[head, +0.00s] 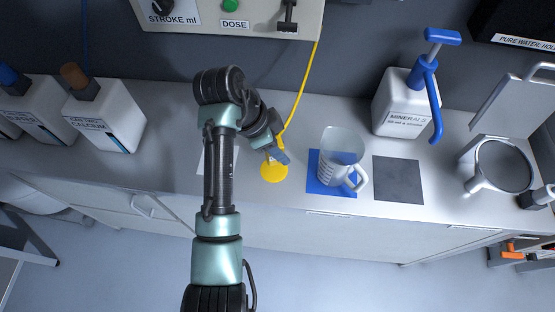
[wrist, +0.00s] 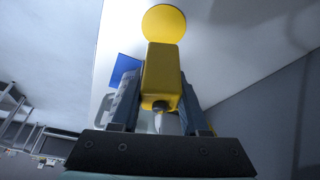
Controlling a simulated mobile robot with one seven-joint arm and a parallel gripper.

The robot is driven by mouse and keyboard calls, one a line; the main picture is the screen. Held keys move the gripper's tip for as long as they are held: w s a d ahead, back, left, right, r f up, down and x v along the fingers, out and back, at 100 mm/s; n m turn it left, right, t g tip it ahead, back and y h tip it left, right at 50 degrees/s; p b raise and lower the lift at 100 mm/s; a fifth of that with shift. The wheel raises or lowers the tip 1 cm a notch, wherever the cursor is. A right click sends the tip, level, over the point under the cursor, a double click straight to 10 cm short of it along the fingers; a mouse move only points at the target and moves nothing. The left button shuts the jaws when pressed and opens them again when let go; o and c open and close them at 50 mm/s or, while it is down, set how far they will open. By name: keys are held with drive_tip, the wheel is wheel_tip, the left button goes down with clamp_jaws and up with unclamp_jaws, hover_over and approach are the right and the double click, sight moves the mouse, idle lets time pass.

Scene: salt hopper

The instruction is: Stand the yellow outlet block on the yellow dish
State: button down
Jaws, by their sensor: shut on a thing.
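The yellow outlet block (wrist: 160,72) sits between the two fingers of my gripper (wrist: 160,112), which is shut on it. In the wrist view the block's far end lines up with the near edge of the round yellow dish (wrist: 164,22). In the head view my gripper (head: 278,153) is over the back edge of the yellow dish (head: 273,173), which lies on the counter. The block is mostly hidden there by the gripper. I cannot tell whether it touches the dish.
A yellow hose (head: 304,85) runs from the dosing box (head: 205,18) down to my gripper. A clear jug (head: 342,158) stands on a blue mat (head: 322,184) just right of the dish. A grey mat (head: 398,180) and minerals bottle (head: 397,105) are farther right. White bottles (head: 104,118) stand left.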

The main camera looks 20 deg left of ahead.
sight(279, 169)
drive_tip(key=shift+f, duration=2.85)
drive_tip(key=shift+f, duration=0.2)
drive_tip(key=shift+c, duration=2.1)
unclamp_jaws()
drive_tip(key=shift+r, duration=0.15)
drive_tip(key=shift+r, duration=0.2)
drive_tip(key=p+v, duration=0.1)
drive_tip(key=v, duration=1.1)
drive_tip(key=shift+f, duration=0.1)
